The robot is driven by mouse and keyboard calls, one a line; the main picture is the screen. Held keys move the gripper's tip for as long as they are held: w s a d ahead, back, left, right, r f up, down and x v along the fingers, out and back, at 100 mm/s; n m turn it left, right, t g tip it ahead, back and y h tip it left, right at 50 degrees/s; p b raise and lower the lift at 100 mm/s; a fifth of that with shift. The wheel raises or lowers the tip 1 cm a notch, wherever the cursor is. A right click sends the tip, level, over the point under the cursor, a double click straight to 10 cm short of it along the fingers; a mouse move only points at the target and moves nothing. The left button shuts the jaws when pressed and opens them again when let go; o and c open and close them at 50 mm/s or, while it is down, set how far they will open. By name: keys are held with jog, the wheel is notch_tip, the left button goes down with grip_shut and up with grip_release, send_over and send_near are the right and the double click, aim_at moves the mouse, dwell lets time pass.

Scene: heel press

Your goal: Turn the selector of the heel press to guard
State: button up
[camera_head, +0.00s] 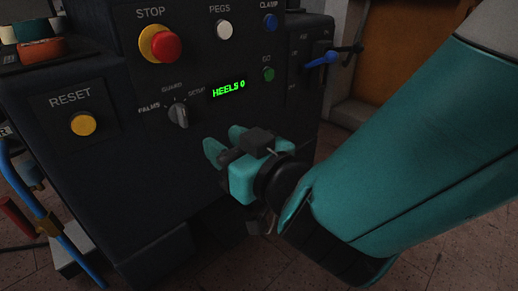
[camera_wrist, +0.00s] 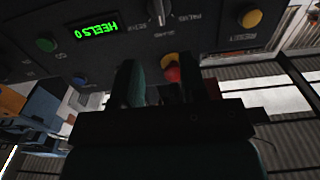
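The selector (camera_head: 179,115) is a small grey knob on the dark front panel of the heel press (camera_head: 120,165). The labels PALMS, GUARD and SETUP stand around it from left to right. Its bar is roughly upright, leaning a little left at the top; I cannot tell for sure which label it marks. In the wrist view the selector (camera_wrist: 158,12) shows upside down at the top edge. My gripper (camera_head: 225,142) is to the lower right of the selector, apart from it, with its teal fingers spread and nothing seen between them.
The panel carries a red STOP button (camera_head: 166,46), a yellow RESET button (camera_head: 83,123), a white PEGS button (camera_head: 224,29), a green GO button (camera_head: 268,74) and a display (camera_head: 229,88) reading HEELS 0. A blue-handled lever (camera_head: 322,60) juts from the right side.

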jog(key=shift+b+v, duration=1.35)
jog(key=shift+v, duration=0.95)
jog(key=w+d+r+m+g+h+p, duration=0.2)
jog(key=w+d+r+m+h+p, duration=0.25)
jog(key=d+r+h+p, duration=0.8)
jog(key=s+d+r+n+g+y+p, duration=0.1)
jog(key=s+d+r+g+p, duration=0.35)
jog(key=s+r+p, duration=0.35)
jog(key=s+d+r+n+g+y+p, duration=0.1)
jog(key=s+d+r+g+y+p, duration=0.3)
jog(key=p, duration=0.7)
notch_tip(320, 180, up, 38)
jog(key=s+a+g+h+p, duration=0.1)
jog(key=s+h+p, duration=0.1)
jog(key=p, duration=3.4)
jog(key=shift+a, duration=0.15)
